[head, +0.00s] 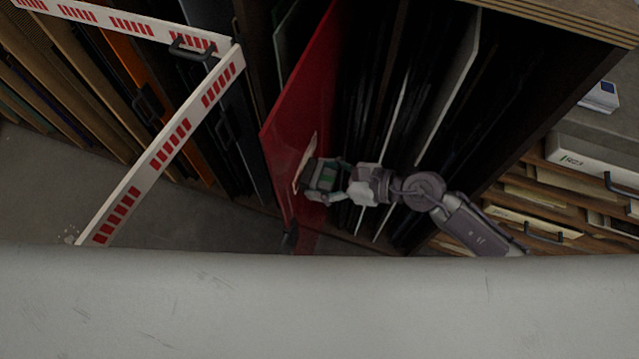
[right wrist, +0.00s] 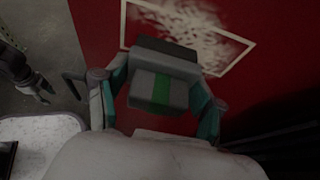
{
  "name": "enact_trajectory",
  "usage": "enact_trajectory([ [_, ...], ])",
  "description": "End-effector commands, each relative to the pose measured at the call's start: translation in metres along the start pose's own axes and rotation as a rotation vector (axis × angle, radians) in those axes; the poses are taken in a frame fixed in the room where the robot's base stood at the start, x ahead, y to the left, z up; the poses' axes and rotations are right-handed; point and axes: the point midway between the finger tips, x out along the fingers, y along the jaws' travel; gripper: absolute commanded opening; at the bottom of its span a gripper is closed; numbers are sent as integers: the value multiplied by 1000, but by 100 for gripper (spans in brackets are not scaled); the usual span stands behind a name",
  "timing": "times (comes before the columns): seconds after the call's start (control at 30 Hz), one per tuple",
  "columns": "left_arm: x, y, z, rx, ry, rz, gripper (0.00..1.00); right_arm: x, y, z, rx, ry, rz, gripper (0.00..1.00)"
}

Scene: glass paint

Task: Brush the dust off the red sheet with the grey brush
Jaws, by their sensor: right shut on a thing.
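The red sheet (head: 300,105) stands upright in the rack, its broad face towards my right arm. In the right wrist view the red sheet (right wrist: 95,30) carries a pale rectangular outline with whitish dust (right wrist: 185,25) in it. My right gripper (head: 322,180) is shut on the grey brush, in front of the marked area. The grey brush (right wrist: 165,75) shows between the fingers, a block with a green stripe. It overlaps the outline's lower edge in this view; I cannot tell whether it touches the sheet. A dark jointed shape, apparently my left gripper (right wrist: 42,88), shows at the left; its jaws are unclear.
A white barrier with red marks (head: 150,165) stands at the left, before more upright panels. Dark and pale sheets (head: 450,85) fill the slots right of the red sheet. Drawers with dark handles (head: 545,234) are at the far right. Bare floor (head: 45,190) shows at the left.

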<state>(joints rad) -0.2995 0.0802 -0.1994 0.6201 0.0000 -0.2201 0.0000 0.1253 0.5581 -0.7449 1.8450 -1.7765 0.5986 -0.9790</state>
Motion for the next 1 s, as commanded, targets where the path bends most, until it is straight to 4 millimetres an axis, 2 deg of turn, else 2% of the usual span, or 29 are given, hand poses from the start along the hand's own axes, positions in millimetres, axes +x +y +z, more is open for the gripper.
enact_trajectory([
  [0.3, 17, 0, 2, 1, -1, 0, 40, 3, -29, -1, -2, 0, -2, 40],
  [0.57, 21, 1, 2, 1, -1, 0, 40, 3, -39, 1, -1, -1, -3, 40],
  [1.0, 45, 1, 5, 1, -1, 1, 40, 4, -74, 0, -3, -2, -3, 40],
])
